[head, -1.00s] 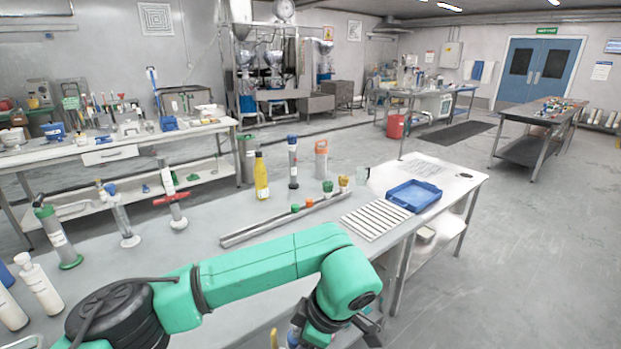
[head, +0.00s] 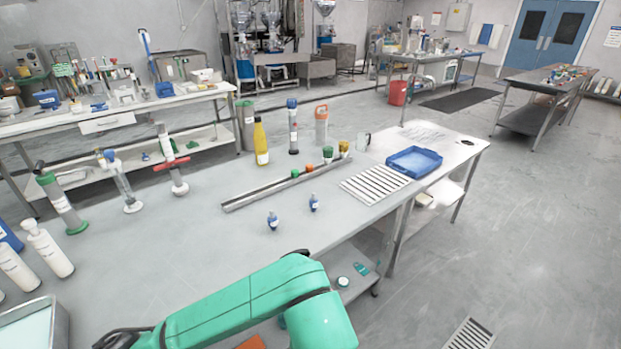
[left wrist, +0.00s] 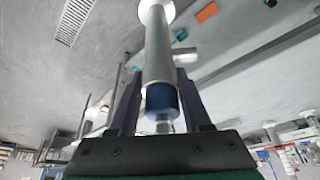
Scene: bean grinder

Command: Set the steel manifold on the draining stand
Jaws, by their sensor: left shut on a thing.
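In the left wrist view, my left gripper (left wrist: 160,85) is shut on a steel tube with a blue collar (left wrist: 162,100), a short stub at one side and a pale round end. I take this tube to be the steel manifold (left wrist: 157,52). In the head view my green left arm crosses the bottom, but its gripper and the tube are out of frame. A white slatted rack (head: 377,184), likely the draining stand, lies empty on the bench right of centre. My right gripper is not in view.
A long steel rail (head: 275,190) lies left of the rack. A blue tray (head: 414,162) stands to its right. Two small blue fittings (head: 272,221) stand in front of the rail. A yellow bottle (head: 260,142) and upright cylinders stand behind.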

